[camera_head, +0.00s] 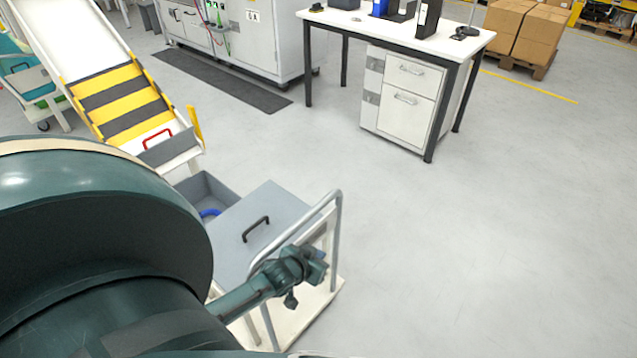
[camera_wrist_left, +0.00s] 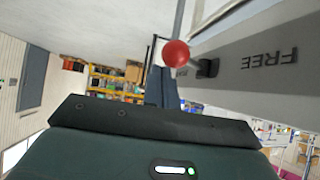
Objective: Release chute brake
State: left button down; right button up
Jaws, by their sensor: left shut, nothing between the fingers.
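In the left wrist view a round red knob (camera_wrist_left: 176,53) sits on a grey rod beside a grey panel (camera_wrist_left: 240,62). The panel carries the word FREE, upside down, and a small black block (camera_wrist_left: 207,68). My left gripper (camera_wrist_left: 161,84) is shut and empty, its fingers next to the knob; I cannot tell whether they touch it. In the head view my left gripper (camera_head: 316,266) shows in front of the cart's rail. The chute (camera_head: 75,40) with yellow and dark stripes stands at upper left. The knob is not seen there. My right gripper is out of view.
A grey lidded cart (camera_head: 262,212) with a tube rail (camera_head: 337,205) stands just beyond my left arm. A grey bin (camera_head: 205,188) is beside it. A white-topped desk (camera_head: 400,35) stands at the back. The floor to the right is clear.

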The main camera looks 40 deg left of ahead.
pick_arm(q)
jog(key=shift+s+d, duration=0.3)
jog(key=shift+s, duration=0.25)
jog(key=p+v, duration=0.2)
jog(key=v, duration=1.1)
jog(key=shift+s, duration=0.1)
